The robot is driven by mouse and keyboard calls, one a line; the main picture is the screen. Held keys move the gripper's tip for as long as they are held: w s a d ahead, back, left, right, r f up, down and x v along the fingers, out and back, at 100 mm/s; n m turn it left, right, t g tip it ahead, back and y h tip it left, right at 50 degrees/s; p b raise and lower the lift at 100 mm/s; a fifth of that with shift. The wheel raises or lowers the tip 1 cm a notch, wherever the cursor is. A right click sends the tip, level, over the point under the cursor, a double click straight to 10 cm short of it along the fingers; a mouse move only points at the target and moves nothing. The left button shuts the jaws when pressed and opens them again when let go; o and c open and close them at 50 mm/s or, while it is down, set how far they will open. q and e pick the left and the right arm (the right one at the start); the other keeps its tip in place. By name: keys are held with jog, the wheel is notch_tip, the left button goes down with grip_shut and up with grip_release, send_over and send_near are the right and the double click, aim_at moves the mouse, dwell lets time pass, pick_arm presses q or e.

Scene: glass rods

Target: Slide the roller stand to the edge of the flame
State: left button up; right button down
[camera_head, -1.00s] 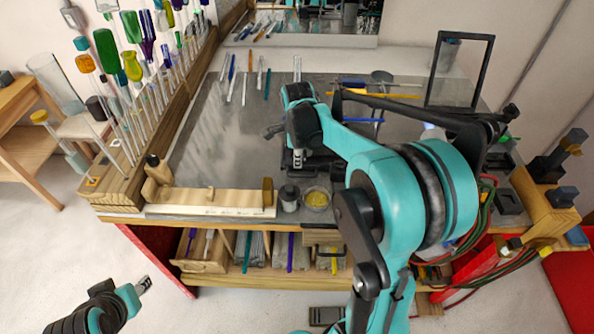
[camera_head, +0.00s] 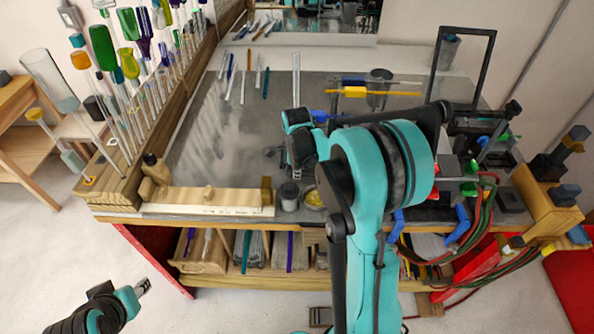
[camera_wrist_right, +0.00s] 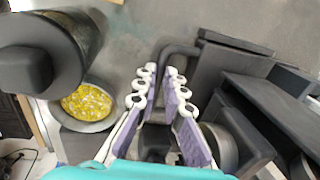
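My right gripper (camera_wrist_right: 161,84) points down at the bench, low between the grey jar and dark grey metal parts. Its purple-padded fingers straddle a dark bar; I cannot tell whether they press on it. The bar seems to belong to a dark bracket-like piece (camera_wrist_right: 238,62), possibly the roller stand; this is uncertain. In the head view the right gripper (camera_head: 301,186) is mostly behind my arm, beside the jar. No flame is clearly visible; a burner-like unit (camera_head: 440,190) with red and green parts is partly hidden at right. My left gripper (camera_head: 143,287) hangs over the floor, away from the bench.
A grey jar (camera_head: 289,197) and a dish of yellow bits (camera_head: 314,198) stand near the front edge, close to the right gripper. A wooden rail (camera_head: 208,196) lies left of them. Glass rods lie at the back. The bench's left middle is clear.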

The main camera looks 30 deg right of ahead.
jog(key=s+d, duration=0.2)
jog(key=d, duration=0.1)
jog(key=s+d, duration=0.1)
jog(key=d, duration=0.2)
jog(key=s+d+b, duration=0.1)
jog(key=s+d, duration=0.1)
jog(key=d, duration=0.1)
jog(key=shift+s, duration=0.3)
jog(key=shift+s+d, duration=0.2)
jog(key=shift+d, duration=0.2)
jog(key=c, duration=1.9)
grip_release()
